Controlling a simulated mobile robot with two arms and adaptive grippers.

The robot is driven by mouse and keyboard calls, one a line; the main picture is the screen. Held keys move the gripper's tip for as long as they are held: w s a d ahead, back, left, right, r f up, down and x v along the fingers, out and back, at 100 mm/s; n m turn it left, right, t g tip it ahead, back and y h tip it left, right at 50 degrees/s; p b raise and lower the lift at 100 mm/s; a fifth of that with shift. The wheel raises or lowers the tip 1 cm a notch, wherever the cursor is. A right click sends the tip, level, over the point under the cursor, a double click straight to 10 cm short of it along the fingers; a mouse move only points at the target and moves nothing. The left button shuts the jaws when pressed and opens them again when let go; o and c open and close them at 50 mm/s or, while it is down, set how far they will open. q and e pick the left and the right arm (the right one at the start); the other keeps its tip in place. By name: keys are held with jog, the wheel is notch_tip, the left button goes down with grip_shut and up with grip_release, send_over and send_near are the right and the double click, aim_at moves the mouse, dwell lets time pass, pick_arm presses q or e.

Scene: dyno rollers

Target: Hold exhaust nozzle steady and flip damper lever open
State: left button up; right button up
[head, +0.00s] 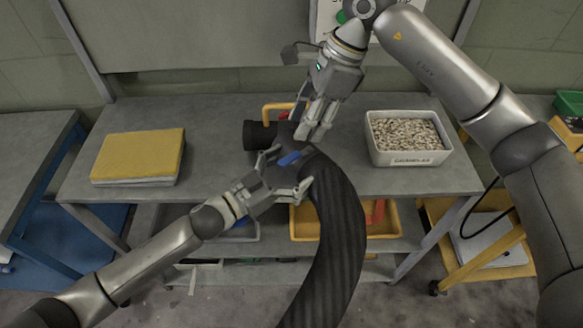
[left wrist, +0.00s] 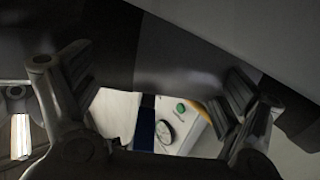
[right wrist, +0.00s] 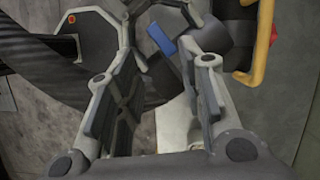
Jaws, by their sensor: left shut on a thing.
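The dark exhaust nozzle (head: 312,163) is at the upper end of a thick ribbed black hose (head: 340,235), over the table's front edge. My left gripper (head: 287,172) is shut on it, with a finger on either side; the left wrist view shows the dark nozzle (left wrist: 165,60) between the fingers. A blue lever (head: 289,158) lies on the nozzle near the left fingers. My right gripper (head: 310,135) is just above and behind the nozzle, pointing down. In the right wrist view its fingers are apart and empty, with the blue lever (right wrist: 160,38) just beyond their tips.
A black cylinder (head: 258,136) and a yellow handle (head: 277,107) sit close behind the nozzle. A yellow-topped stack (head: 138,157) lies left on the grey table (head: 220,175). A white bin of granules (head: 408,157) stands right. An orange tray (head: 305,222) is on the shelf below.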

pick_arm(q)
jog(key=c, duration=0.5)
pick_arm(e)
jog(key=shift+c, duration=0.9)
jog(key=shift+a+n, duration=0.15)
jog(key=shift+n, duration=0.35)
jog(key=c, duration=0.5)
jog(key=shift+w+a+n, duration=0.15)
jog(key=shift+n, duration=0.35)
grip_shut()
jog(key=w+a+r+n+t+h, duration=0.1)
jog(key=a+n, duration=0.4)
jog(key=n, duration=1.6)
jog(key=w+t, duration=0.1)
jog(key=t, duration=0.1)
jog(key=shift+a+n+t+h, duration=0.3)
jog(key=shift+a+h, duration=0.1)
